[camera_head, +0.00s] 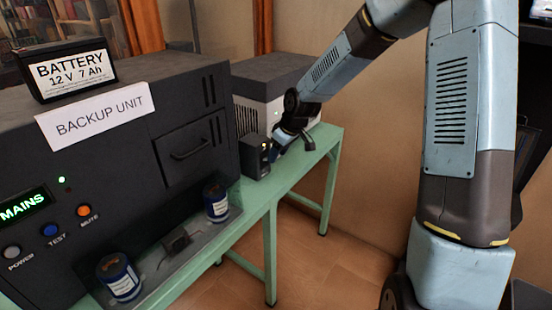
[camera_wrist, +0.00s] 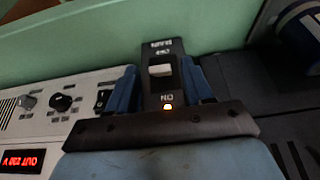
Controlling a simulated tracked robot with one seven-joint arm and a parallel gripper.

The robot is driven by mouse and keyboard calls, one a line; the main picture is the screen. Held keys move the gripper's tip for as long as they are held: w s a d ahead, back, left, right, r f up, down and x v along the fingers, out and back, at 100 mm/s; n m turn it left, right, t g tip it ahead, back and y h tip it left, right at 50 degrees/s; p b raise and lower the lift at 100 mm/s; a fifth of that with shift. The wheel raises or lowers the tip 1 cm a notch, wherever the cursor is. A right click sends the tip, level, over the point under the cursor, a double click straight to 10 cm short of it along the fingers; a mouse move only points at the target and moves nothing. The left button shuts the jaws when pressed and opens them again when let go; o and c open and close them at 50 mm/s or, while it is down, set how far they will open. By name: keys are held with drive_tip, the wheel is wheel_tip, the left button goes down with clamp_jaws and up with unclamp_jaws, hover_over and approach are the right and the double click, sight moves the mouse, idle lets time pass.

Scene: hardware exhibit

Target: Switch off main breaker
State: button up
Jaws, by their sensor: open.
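The main breaker, a small dark box (camera_head: 254,156), stands on the green bench between the backup unit and a grey-white unit. In the wrist view the breaker panel (camera_wrist: 163,52) appears upside down, with MAIN, OFF and ON lettering. Its pale lever (camera_wrist: 160,70) lies between OFF and ON, nearer the OFF lettering in the picture. A small lamp by ON glows orange-white. My gripper (camera_wrist: 158,80) is open, with one blue finger on each side of the breaker panel. I cannot tell whether the fingers touch it. In the head view my gripper (camera_head: 284,140) is just right of the box.
The dark backup unit (camera_head: 185,90) carries a battery (camera_head: 66,70) and shows a lit MAINS display. Two blue cans (camera_head: 216,200) stand in a tray in front. The grey-white unit (camera_wrist: 45,110) has knobs and a red display. The floor right of the bench (camera_head: 325,260) is clear.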

drive_tip(key=shift+x, duration=1.5)
drive_tip(key=shift+c, duration=0.3)
clamp_jaws()
